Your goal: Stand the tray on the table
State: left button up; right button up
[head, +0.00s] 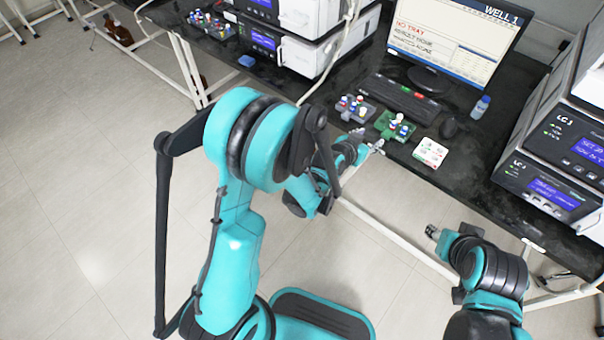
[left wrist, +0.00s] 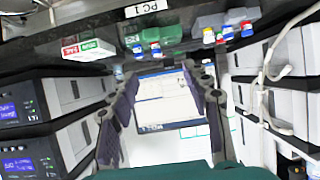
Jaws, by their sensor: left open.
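A green tray (head: 387,124) with several vials sits on the black table (head: 462,180) near its front edge. It also shows at the top of the left wrist view (left wrist: 162,33). A grey tray (head: 343,113) with several vials sits just left of it. I cannot tell which one is the task's tray. My left gripper (head: 370,146) is at the table's front edge, just in front of the green tray. Its fingers (left wrist: 160,72) are apart with nothing visible held between them. My right gripper (head: 433,232) is in front of the table, away from both trays; its jaws are too small to judge.
A white box (head: 430,152) with red and green labels lies right of the green tray. Behind are a keyboard (head: 400,98), mouse (head: 449,128), monitor (head: 455,40) and blue-capped bottle (head: 480,107). Stacked instruments (head: 548,180) stand at right, others (head: 290,50) at back left.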

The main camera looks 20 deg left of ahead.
pick_arm(q)
jog(key=s+a+r+n+g+y, duration=0.1)
jog(key=s+a+r, duration=0.3)
jog(key=s+r, duration=0.15)
jog(key=s+a+r+n+g+y, duration=0.1)
jog(key=s+a+r+g, duration=0.2)
jog(key=s, duration=0.4)
jog(key=s+a+y, duration=0.1)
jog(key=s+a, duration=0.2)
jog(key=s, duration=0.5)
jog(key=s+a+n+g, duration=0.1)
jog(key=s+a, duration=0.2)
jog(key=s, duration=0.5)
jog(key=shift+r+y, duration=0.3)
jog(key=shift+y, duration=0.1)
jog(key=shift+w, duration=0.1)
